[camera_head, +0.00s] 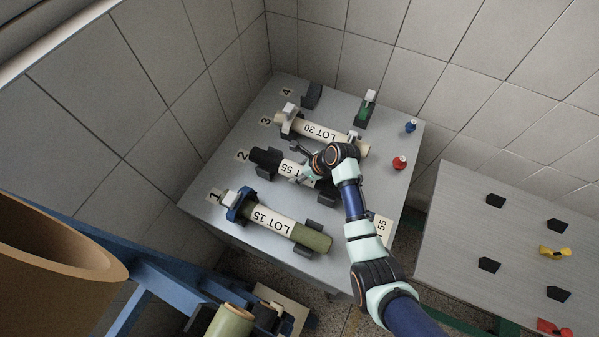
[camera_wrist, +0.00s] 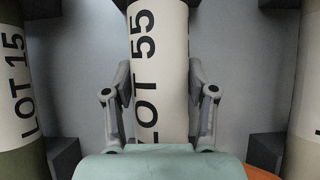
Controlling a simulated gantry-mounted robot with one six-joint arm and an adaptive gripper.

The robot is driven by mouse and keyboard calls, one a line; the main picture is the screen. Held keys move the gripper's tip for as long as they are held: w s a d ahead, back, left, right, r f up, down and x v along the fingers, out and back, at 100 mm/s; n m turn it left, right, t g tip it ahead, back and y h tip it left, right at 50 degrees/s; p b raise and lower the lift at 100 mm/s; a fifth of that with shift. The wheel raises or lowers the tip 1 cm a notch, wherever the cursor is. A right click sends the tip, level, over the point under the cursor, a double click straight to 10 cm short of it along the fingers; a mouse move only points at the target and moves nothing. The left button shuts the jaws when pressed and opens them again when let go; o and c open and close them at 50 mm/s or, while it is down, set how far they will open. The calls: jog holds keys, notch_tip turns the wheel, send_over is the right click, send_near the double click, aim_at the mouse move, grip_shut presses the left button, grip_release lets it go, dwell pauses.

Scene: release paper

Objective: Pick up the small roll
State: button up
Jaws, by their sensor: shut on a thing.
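The LOT 55 roll (camera_head: 290,168) has a white label and a black end, and it lies at position 2 on the grey table (camera_head: 222,178). My gripper (camera_head: 304,163) is over its middle and hides part of it. In the wrist view, my gripper (camera_wrist: 158,80) has one finger on each side of the LOT 55 roll (camera_wrist: 160,45) and is shut on it. Whether the roll still rests on its black supports cannot be told.
The LOT 15 roll (camera_head: 275,225) lies at position 1 and the LOT 30 roll (camera_head: 318,131) at position 3, close on either side. Position 4 has an empty black support (camera_head: 312,95). A blue bottle (camera_head: 411,126) and a red bottle (camera_head: 400,162) stand at the right edge.

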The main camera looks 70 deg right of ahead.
aim_at(300, 169)
notch_tip(300, 169, up, 20)
jog(key=p, duration=0.3)
